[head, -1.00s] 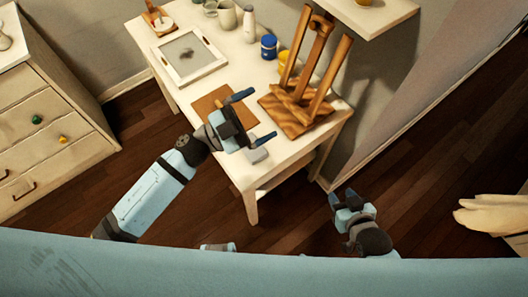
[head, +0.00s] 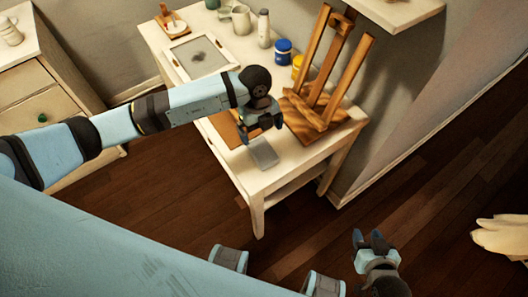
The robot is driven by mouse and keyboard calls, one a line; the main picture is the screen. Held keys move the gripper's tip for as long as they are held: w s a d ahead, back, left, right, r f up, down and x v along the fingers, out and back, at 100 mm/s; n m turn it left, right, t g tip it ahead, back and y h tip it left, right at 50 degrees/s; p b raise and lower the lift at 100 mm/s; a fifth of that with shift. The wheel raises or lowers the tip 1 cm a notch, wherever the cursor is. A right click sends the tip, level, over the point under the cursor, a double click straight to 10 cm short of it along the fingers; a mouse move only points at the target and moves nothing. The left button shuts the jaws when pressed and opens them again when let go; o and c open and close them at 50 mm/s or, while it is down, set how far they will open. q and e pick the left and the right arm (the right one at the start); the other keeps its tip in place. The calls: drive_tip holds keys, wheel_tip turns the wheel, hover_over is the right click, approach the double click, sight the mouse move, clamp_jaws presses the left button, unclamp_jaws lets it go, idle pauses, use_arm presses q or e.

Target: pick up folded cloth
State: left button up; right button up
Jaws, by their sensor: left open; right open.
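A small flat grey piece, which looks like the folded cloth (head: 264,154), lies near the front edge of the white table (head: 262,187). My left gripper (head: 262,129) is open and points down just behind and above the cloth. I cannot tell how high it is above it. My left forearm and gripper hide part of the table. My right gripper (head: 367,239) is open and empty, low over the floor to the right of the table.
A wooden easel (head: 318,112) stands close to the right of my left gripper. A brown board (head: 227,130) lies left of it. A shelf (head: 395,12) juts out above. Floor in front is clear.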

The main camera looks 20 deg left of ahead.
sight(263, 151)
use_arm(q)
drive_tip(key=f, duration=0.5)
drive_tip(key=s+f, duration=0.1)
drive_tip(key=f, duration=0.2)
drive_tip(key=shift+d+f, duration=0.35)
drive_tip(key=shift+d, duration=0.05)
drive_tip(key=c, duration=1)
drive_tip(key=shift+r, duration=0.1)
wheel_tip(263, 151, up, 20)
drive_tip(key=shift+o, duration=0.3)
